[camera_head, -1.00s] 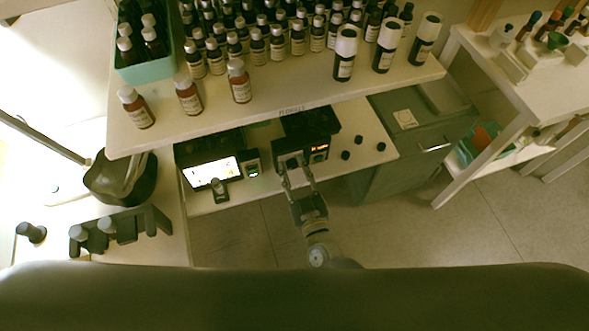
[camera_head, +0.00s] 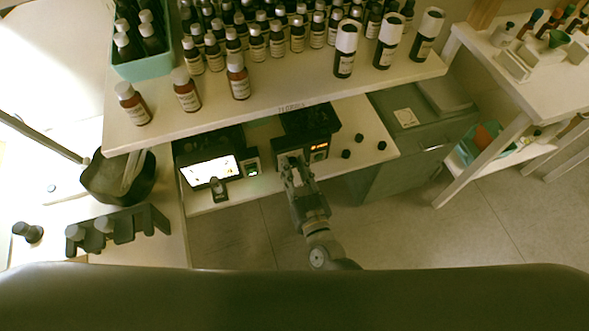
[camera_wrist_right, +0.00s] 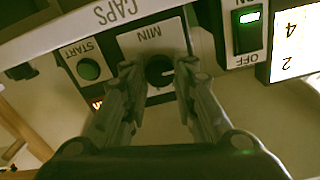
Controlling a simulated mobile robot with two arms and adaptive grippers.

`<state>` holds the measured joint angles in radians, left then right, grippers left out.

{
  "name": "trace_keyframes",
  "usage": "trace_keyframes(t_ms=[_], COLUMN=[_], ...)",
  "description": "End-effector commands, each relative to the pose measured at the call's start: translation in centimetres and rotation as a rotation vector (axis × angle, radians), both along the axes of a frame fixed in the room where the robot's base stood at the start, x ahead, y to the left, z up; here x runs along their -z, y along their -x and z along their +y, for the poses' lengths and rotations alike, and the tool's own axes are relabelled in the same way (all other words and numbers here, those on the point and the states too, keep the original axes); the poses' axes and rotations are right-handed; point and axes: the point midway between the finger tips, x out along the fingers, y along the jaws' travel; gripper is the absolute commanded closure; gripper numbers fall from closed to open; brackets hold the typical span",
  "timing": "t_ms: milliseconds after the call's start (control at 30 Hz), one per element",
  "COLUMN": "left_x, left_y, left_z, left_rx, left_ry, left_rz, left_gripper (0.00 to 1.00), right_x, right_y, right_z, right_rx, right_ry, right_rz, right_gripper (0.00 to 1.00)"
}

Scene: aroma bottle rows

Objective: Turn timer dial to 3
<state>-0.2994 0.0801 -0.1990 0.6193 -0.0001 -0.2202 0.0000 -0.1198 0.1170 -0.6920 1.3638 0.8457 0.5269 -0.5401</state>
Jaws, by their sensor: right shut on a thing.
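The timer box (camera_head: 286,160) stands on the lower shelf, with a small orange display (camera_head: 319,147) whose reading is too small to tell. In the right wrist view the dark round timer dial (camera_wrist_right: 158,71) sits on a plate marked MIN, which appears upside down. My right gripper (camera_head: 294,174) reaches the front of the timer box. In the right wrist view its two fingers (camera_wrist_right: 158,78) are on either side of the dial, shut on it. The fingers partly cover the dial and its scale. My left gripper is not in view.
A START button (camera_wrist_right: 88,69) is beside the dial, with a green-lit ON/OFF switch (camera_wrist_right: 247,32) on the other side. A lit screen (camera_head: 208,171) stands left of the timer. The upper shelf (camera_head: 270,107) with several bottles overhangs. Small black caps (camera_head: 346,154) lie to the right.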

Motion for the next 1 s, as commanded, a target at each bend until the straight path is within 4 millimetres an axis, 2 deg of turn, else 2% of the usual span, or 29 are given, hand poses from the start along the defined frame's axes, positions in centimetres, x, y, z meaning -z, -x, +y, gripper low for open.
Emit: trace_keyframes(t_ms=[1000], left_x=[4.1], left_y=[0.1], left_z=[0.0], left_rx=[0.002], left_ry=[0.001], left_rz=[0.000], left_gripper=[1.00], right_x=[0.5], right_y=[0.0], right_z=[-0.2], right_rx=[0.001], right_ry=[-0.922], right_rz=[0.300], right_gripper=[0.98])
